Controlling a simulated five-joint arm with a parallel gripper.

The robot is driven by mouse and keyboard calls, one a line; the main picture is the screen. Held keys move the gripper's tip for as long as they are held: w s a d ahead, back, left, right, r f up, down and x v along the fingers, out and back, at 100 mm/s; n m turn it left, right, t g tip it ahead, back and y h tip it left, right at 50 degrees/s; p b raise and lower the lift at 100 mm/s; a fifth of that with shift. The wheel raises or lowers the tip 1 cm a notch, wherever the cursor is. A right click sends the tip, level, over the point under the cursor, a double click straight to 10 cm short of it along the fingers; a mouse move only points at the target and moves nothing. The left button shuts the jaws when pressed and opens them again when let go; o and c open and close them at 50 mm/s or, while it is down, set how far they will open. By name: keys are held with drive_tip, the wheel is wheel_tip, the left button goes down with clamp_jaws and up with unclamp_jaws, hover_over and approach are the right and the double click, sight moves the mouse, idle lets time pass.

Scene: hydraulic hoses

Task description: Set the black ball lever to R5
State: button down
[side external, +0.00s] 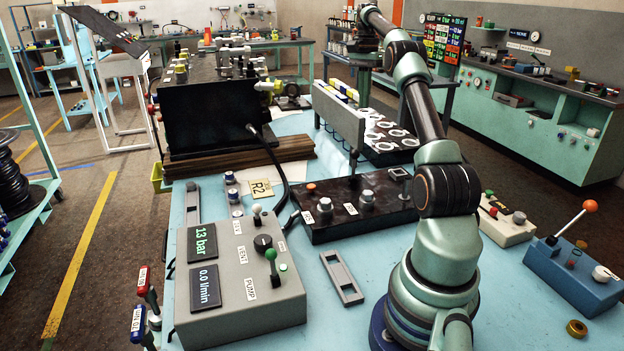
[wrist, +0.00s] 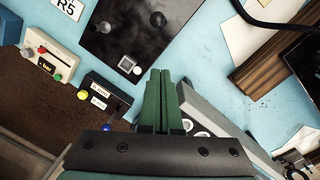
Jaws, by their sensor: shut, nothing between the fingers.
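My gripper (wrist: 160,74) is shut and empty, with its green fingers together in the wrist view. In the side external view its fingertips cannot be made out at the far end of my raised arm. A white plate marked R5 (wrist: 67,8) lies at the top left of the wrist view. The side external view shows a valve bank (side external: 212,118) with several dark-topped levers (side external: 239,66).
A plate marked R2 (side external: 261,189) lies beside the valve bank. A black panel (side external: 330,228) with knobs, a grey display box (side external: 235,325) and a blue box (side external: 570,275) with an orange ball lever stand on the table. A grey rack (side external: 338,118) stands behind.

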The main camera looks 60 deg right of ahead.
hover_over(354, 164)
drive_tip(key=d, duration=0.3)
wheel_tip(354, 164, down, 11)
drive_tip(key=shift+d, duration=0.2)
drive_tip(key=shift+w, duration=0.1)
idle(0.4)
drive_tip(key=shift+w+a+f, duration=0.15)
drive_tip(key=shift+w+a, duration=0.8)
drive_tip(key=shift+a, duration=0.1)
drive_tip(key=shift+w+a+f, duration=0.1)
drive_tip(key=shift+w+a, duration=0.8)
drive_tip(key=shift+a, duration=0.1)
